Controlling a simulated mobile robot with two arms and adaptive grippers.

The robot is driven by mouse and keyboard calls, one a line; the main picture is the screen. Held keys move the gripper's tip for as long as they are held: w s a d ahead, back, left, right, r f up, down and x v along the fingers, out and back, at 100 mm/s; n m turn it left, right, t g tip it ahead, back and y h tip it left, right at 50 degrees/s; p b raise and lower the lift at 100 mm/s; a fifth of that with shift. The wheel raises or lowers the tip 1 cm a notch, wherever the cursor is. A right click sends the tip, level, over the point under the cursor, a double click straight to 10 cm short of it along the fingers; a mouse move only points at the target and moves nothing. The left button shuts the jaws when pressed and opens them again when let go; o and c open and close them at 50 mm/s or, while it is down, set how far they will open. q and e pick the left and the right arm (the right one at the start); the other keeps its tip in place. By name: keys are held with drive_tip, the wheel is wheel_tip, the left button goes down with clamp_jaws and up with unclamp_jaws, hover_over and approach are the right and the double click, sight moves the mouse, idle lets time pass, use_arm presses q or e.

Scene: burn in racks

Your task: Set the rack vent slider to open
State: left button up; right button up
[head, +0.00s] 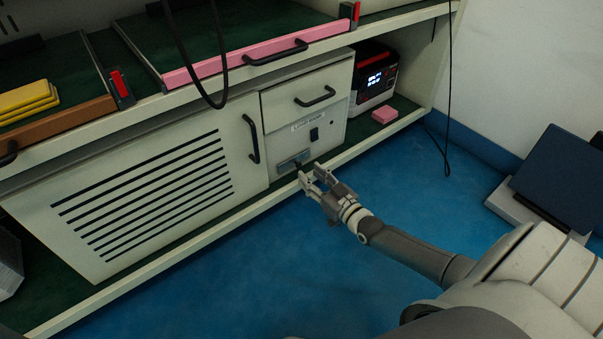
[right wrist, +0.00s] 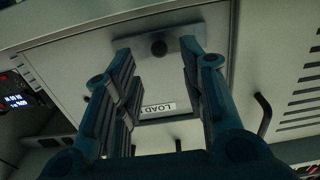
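The vent slider (head: 291,161) is a grey plate low on the load bank panel, below a dark switch. My right gripper (head: 308,180) is open just in front of the slider. My left gripper is not in view.
The louvred cabinet door (head: 160,190) with a black handle is left of the panel. A drawer (head: 285,100) is above it. A black-and-red power unit (head: 374,78) and a pink block (head: 384,114) sit to the right. The blue floor (head: 260,270) in front is clear.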

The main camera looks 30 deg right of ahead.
sight(300, 166)
drive_tip(key=w+b, duration=0.2)
drive_tip(key=w, duration=0.1)
drive_tip(key=shift+w+a+f, duration=0.1)
drive_tip(key=shift+w+f, duration=0.05)
drive_tip(key=shift+w, duration=0.95)
clamp_jaws()
